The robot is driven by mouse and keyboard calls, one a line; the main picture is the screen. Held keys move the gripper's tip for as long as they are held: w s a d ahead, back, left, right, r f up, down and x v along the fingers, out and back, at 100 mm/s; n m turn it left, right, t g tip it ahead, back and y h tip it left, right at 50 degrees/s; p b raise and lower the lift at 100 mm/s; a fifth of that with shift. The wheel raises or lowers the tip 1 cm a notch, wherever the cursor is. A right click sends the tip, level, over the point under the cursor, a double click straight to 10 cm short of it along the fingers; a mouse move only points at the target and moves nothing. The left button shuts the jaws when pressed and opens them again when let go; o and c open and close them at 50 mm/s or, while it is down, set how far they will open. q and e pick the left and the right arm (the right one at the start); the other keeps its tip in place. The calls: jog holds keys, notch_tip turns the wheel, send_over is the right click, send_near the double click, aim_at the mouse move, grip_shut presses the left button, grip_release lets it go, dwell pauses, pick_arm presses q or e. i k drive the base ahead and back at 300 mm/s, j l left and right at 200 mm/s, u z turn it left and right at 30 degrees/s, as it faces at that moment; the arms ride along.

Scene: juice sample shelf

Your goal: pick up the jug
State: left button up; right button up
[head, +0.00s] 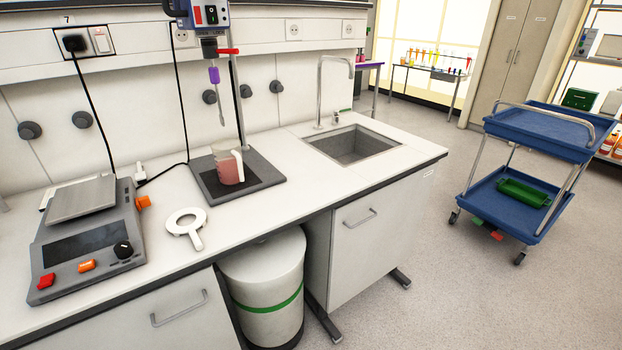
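A clear jug (228,168) with a white handle and pinkish-red liquid in its lower part stands upright on the dark base plate (262,182) of a stirrer stand, on the white counter. Its handle is toward the right. The stirrer's shaft (220,105) hangs above the jug. A white ring with a short handle (186,222), perhaps a lid, lies flat on the counter to the left of the jug. Neither of my grippers shows in the head view.
A grey scale (85,240) with orange and red buttons stands left on the counter. A sink (355,145) with a tall tap (320,90) lies right of the stand. A white bin (265,280) stands below. A blue cart (510,205) stands on open floor at right.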

aim_at(227, 153)
jog(key=k+j+z, duration=0.15)
jog(key=j+z, duration=0.25)
jog(key=k+j+z, duration=0.15)
jog(key=z, duration=0.25)
jog(key=k+j+z, duration=0.2)
jog(key=j+z, duration=0.2)
